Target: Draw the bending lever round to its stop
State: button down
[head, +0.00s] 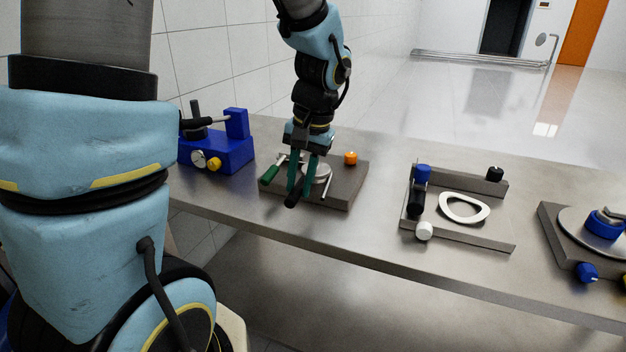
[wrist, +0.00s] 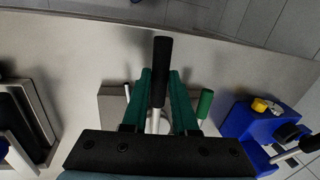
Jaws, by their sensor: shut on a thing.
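The bender is a grey block (head: 342,187) with a round metal disc (head: 322,174) on the bench. A lever with a black grip (head: 290,202) reaches toward the bench's front edge. In the wrist view its black grip (wrist: 161,60) and bare metal rod (wrist: 154,124) run between my fingers. My gripper (head: 300,187) points down over the block, its green fingers shut on this lever, also in the wrist view (wrist: 160,74). A second handle with a green grip (head: 269,175) lies left of my fingers; the wrist view shows it on the right (wrist: 204,104).
An orange knob (head: 350,158) stands at the block's back. A blue fixture (head: 228,152) is close on the left. On the right are a grey frame (head: 480,238) with a white ring (head: 464,208) and a round disc fixture (head: 575,238). The bench between them is clear.

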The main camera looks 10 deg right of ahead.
jog(key=shift+w+a+m, duration=0.5)
jog(key=shift+a+m, duration=0.3)
jog(key=shift+m, duration=0.1)
jog(key=c, duration=0.7)
grip_release()
jog(key=shift+r, duration=0.1)
jog(key=v, duration=1)
jog(key=shift+s+r, duration=0.15)
jog(key=shift+r, duration=0.15)
jog(key=shift+a, duration=0.1)
